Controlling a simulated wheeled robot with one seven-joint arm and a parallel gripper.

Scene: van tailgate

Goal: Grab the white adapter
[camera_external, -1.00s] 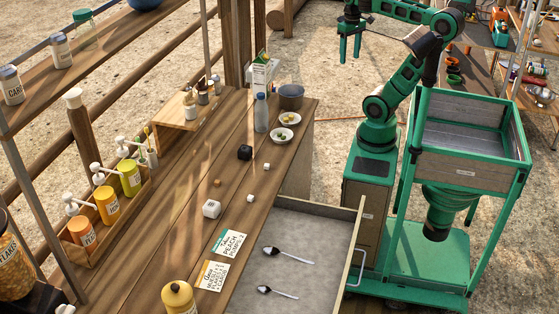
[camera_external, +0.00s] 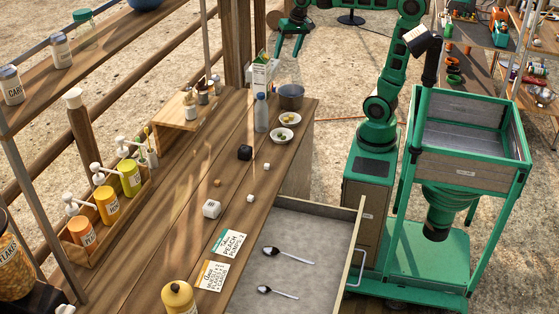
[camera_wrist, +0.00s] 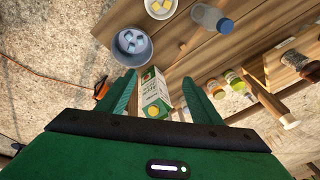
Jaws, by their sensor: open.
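A white cube-shaped block (camera_external: 211,209), which looks like the white adapter, sits on the wooden counter (camera_external: 190,245) left of the open drawer in the external view. Dark marks show on its side face. I cannot make it out in the wrist view. My gripper (camera_external: 288,57) is open and raised near the counter's far end, well away from the block. In the wrist view, my gripper's fingers (camera_wrist: 159,78) are spread and empty, with a green-and-white carton (camera_wrist: 154,95) showing beyond and between them.
The carton (camera_external: 261,75), a bottle (camera_external: 261,113), a grey pot (camera_external: 291,97) and two small bowls stand at the far end. A black cube (camera_external: 245,152) and small white cubes (camera_external: 267,166) lie mid-counter. The open drawer (camera_external: 310,240) holds two spoons. A pump-bottle rack lines the left.

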